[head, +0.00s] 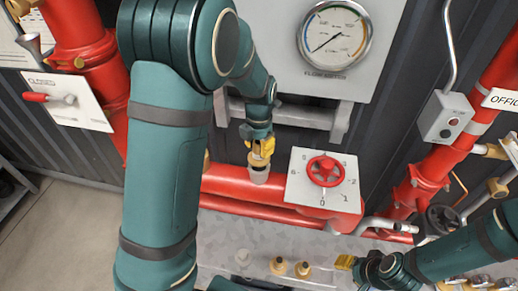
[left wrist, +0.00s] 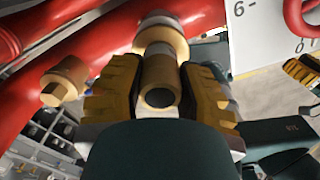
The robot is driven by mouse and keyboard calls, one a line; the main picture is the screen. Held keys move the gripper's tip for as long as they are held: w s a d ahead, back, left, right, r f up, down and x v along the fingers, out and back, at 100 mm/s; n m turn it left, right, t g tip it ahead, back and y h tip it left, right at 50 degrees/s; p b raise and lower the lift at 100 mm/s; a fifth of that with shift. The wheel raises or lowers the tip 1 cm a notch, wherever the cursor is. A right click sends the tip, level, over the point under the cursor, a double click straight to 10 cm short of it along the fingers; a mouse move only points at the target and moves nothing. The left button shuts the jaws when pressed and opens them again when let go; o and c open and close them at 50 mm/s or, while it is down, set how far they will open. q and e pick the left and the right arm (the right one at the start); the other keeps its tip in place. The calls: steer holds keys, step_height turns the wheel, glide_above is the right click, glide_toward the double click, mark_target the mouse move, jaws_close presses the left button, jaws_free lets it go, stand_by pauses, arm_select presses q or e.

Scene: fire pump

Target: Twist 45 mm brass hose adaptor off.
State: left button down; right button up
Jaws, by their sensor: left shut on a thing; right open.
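The brass hose adaptor (head: 259,159) sits on the pale stub (head: 258,176) of the red horizontal pipe (head: 236,184). My left gripper (head: 262,146) is shut on it from above. In the left wrist view the adaptor (left wrist: 160,85) shows its open round end between the two yellow-padded fingers of my left gripper (left wrist: 160,92). Its wider brass collar (left wrist: 161,38) lies beyond, against the pale stub. I cannot tell its size marking. My right gripper (head: 346,262) is open and empty, low over the right side of the bench.
A red handwheel (head: 325,170) on a numbered white plate stands just right of the adaptor. Several brass fittings, including one (head: 279,266), stand on the grey bench (head: 218,254). A flow meter (head: 335,40) is above. Another brass fitting (left wrist: 64,80) juts from red pipework.

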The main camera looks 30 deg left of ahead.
arm_select(q)
steer(key=shift+r, duration=1.4)
